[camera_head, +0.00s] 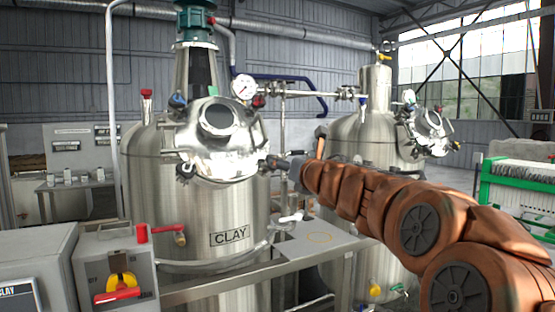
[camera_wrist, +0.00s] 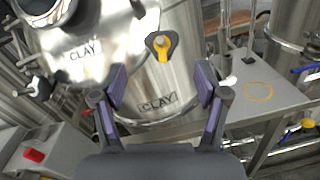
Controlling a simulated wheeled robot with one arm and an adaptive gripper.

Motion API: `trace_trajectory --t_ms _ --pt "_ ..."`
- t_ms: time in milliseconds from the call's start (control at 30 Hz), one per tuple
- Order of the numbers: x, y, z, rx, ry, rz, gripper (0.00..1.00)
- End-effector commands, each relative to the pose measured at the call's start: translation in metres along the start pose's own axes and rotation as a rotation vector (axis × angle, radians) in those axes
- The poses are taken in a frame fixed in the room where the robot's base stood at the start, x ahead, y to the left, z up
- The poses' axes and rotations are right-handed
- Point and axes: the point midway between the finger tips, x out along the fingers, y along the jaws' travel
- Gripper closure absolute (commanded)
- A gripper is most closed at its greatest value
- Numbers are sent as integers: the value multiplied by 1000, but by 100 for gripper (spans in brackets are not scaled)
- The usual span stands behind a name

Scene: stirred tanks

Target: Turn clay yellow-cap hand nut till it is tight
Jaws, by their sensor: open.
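The clay tank (camera_head: 225,210) is a steel vessel labelled CLAY, with a hinged round lid (camera_head: 215,165) on its slanted front opening. In the wrist view the hand nut (camera_wrist: 161,46) is a dark winged knob with a yellow cap, at the edge of the lid (camera_wrist: 95,65). My gripper (camera_wrist: 161,76) is open and empty; its two purple-padded fingers stand left and right, with the nut beyond their tips and centred between them. In the head view my gripper (camera_head: 277,164) is at the lid's right side, and the nut's yellow cap cannot be made out there.
Another dark hand nut (camera_wrist: 36,87) sits on the lid's left side. A second steel tank (camera_head: 350,145) stands behind my arm at right. A grey control box (camera_head: 115,265) with a red-handled switch is at front left. A steel table (camera_head: 315,240) lies below my gripper.

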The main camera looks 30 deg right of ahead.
Motion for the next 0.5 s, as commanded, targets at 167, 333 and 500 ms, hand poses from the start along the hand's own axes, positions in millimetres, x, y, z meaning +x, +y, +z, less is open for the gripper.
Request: trace_trajectory --t_ms 167,333,500 --pt "0 -8 6 -226 12 64 27" --pt "4 -9 6 -286 18 82 27" --pt "20 -6 7 -285 16 85 27"
